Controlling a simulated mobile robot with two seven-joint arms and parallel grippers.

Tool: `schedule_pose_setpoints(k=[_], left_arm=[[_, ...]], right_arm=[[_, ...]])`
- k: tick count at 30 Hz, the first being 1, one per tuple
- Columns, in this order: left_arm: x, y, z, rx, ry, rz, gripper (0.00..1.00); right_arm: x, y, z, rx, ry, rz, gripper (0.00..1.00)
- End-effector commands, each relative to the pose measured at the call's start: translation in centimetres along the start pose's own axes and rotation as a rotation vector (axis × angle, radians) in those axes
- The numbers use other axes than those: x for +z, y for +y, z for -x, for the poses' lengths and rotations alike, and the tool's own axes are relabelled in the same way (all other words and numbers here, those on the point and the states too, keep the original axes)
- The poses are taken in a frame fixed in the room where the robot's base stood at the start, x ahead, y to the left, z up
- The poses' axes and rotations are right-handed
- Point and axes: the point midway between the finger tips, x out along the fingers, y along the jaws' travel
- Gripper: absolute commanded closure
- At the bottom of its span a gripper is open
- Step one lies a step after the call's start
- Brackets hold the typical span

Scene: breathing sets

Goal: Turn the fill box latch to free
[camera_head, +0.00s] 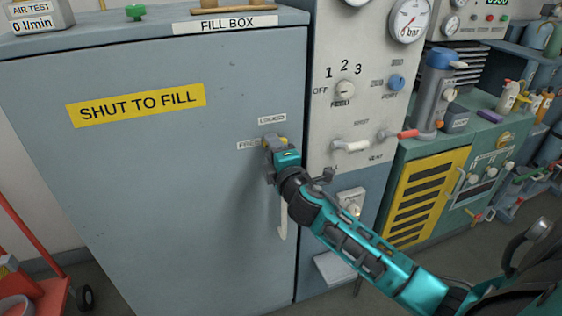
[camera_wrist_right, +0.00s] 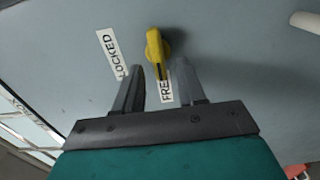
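The fill box (camera_head: 120,190) is a grey cabinet with a "FILL BOX" label and a yellow "SHUT TO FILL" sign. Its yellow latch (camera_wrist_right: 154,48) has a LOCKED label (camera_wrist_right: 112,54) to its left and a FREE label (camera_wrist_right: 167,92) below it in the right wrist view. The latch lever points down to the FREE label there. My right gripper (camera_wrist_right: 160,85) is open, its fingers on either side of the lever's tip, with gaps visible. In the head view my right gripper (camera_head: 275,150) largely covers the latch. My left gripper is not in view.
A pale handle (camera_head: 283,218) hangs on the box below my gripper. To the right stands a panel with a selector knob (camera_head: 345,89), a gauge (camera_head: 409,18) and a red-tipped lever (camera_head: 406,134). A red trolley (camera_head: 38,262) stands at lower left.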

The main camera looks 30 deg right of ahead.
Motion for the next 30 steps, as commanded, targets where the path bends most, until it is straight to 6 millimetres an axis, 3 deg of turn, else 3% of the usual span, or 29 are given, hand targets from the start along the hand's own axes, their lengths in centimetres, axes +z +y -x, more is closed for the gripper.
schedule_pose_setpoints(k=[18,24,30], left_arm=[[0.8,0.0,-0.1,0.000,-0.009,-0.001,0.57],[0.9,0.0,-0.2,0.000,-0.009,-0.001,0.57],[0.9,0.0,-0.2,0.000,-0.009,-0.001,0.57]], right_arm=[[0.0,-0.2,10.6,-0.003,0.000,0.000,0.60],[0.0,0.0,12.1,0.000,0.000,0.001,0.60],[0.0,0.0,12.4,0.000,0.000,0.002,0.60]])
